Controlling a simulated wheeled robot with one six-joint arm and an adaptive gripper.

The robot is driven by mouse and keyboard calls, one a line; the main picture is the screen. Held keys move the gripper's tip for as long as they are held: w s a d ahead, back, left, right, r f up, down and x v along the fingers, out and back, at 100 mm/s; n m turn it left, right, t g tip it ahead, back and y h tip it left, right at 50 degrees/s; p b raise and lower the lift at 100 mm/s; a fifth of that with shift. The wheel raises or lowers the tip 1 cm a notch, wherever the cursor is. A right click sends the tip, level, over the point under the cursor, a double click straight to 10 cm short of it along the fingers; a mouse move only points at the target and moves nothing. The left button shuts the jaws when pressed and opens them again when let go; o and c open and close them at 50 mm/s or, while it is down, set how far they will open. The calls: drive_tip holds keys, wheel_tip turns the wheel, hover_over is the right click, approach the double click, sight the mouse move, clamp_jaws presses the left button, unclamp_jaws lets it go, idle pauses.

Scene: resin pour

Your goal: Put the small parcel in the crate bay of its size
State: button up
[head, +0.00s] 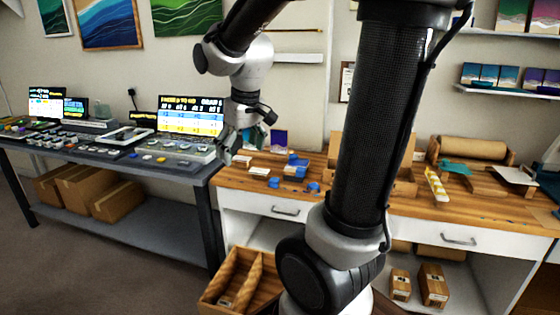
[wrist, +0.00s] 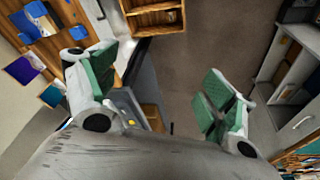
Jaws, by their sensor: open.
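My gripper (head: 236,148) is raised over the gap between the dark bench and the wooden workbench. In the wrist view my gripper (wrist: 157,92) has its green-padded fingers wide apart, with only floor and furniture behind them. A wooden crate (head: 215,284) with a lengthwise divider is low in front of the workbench; its lower part is cut off. It seems to show at the top of the wrist view (wrist: 151,31), with a small light item inside. Two brown parcels stand on the low shelf at right: a smaller one (head: 400,285) and a larger one (head: 433,284).
The wooden workbench (head: 240,180) carries blue cups, small boxes and wooden racks. The dark bench (head: 190,168) at left holds screens and trays, with cardboard boxes (head: 115,199) beneath. My arm hides the workbench's middle. Floor (head: 120,275) at lower left is clear.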

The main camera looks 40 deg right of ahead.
drive_tip(key=s+r+m, duration=0.1)
drive_tip(key=s+r, duration=0.1)
drive_tip(key=s, duration=1.4)
drive_tip(key=shift+t, duration=0.4)
drive_tip(key=shift+a+r, duration=0.1)
